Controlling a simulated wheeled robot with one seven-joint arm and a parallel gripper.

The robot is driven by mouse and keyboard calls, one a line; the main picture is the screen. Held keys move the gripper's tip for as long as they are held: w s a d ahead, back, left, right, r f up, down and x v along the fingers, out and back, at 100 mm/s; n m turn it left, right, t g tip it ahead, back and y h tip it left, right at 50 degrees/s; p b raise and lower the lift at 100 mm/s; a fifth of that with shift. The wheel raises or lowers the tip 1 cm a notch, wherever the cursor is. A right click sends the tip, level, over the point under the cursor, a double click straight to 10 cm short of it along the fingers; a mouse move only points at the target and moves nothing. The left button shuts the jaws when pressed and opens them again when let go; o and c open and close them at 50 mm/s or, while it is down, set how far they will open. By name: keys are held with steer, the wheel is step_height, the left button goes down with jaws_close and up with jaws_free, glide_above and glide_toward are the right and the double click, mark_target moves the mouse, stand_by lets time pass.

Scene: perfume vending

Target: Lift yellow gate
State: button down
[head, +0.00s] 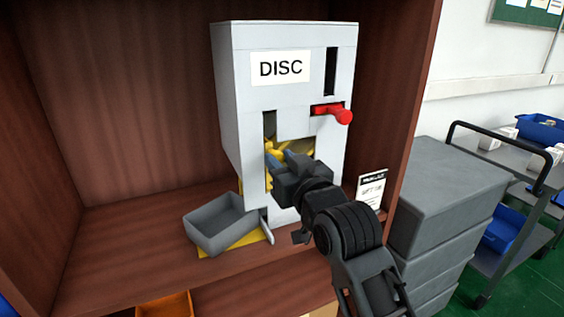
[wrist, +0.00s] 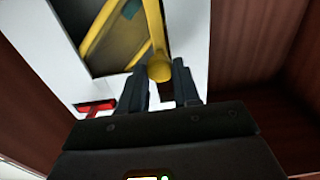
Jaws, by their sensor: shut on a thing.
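The grey dispenser (head: 287,200) labelled DISC stands on the wooden shelf. Its yellow gate (head: 273,146) shows in the front opening, partly hidden behind my gripper. In the wrist view the yellow gate (wrist: 153,25) is a bar ending in a round knob (wrist: 160,68), which lies between my two fingers. My gripper (head: 276,160) reaches into the front of the dispenser; in the wrist view my gripper (wrist: 161,82) is shut on the knob. The contact itself is hard to see in the head view.
A red handle (head: 333,112) sticks out at the upper right of the dispenser. A grey tray (head: 221,222) stands tilted at its lower left, over a yellow base piece. A small sign (head: 372,187) stands at the right. Cabinet walls (head: 405,90) enclose the shelf.

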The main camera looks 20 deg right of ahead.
step_height(320, 180, up, 7)
steer(key=p, duration=0.5)
steer(key=shift+f, duration=0.2)
steer(key=c, duration=0.8)
jaws_free()
steer(key=shift+s+b, duration=0.8)
steer(key=shift+s, duration=3.1)
